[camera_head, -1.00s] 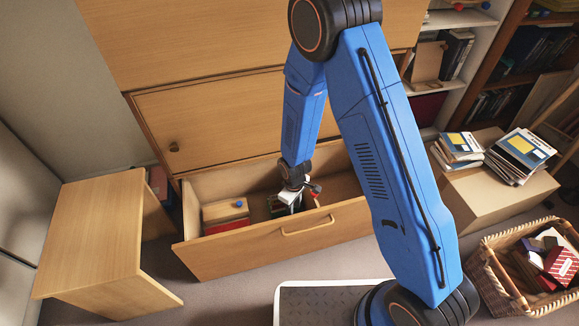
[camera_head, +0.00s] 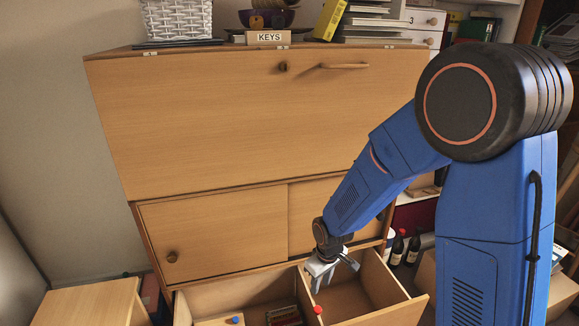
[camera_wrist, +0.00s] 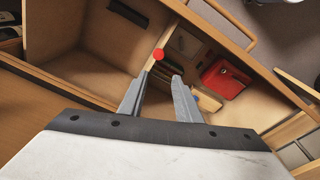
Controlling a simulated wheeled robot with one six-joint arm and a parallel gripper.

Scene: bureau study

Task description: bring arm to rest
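My gripper (camera_head: 335,276) hangs over the open bottom drawer (camera_head: 385,312) of the wooden bureau, near the drawer's inner divider. In the wrist view its two grey fingers (camera_wrist: 158,88) stand apart with nothing held between them. My blue arm bends down to it from the right side of the head view. A small red round thing (camera_wrist: 158,54) shows beyond the fingertips, near the divider; it also shows in the head view (camera_head: 318,310).
The bureau's drop front (camera_head: 240,115) is closed above the drawer. A basket (camera_head: 178,20), a KEYS box (camera_head: 268,38) and books (camera_head: 372,28) stand on top. Dark bottles (camera_head: 397,250) stand right of the bureau. A low wooden table (camera_head: 85,305) is at left.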

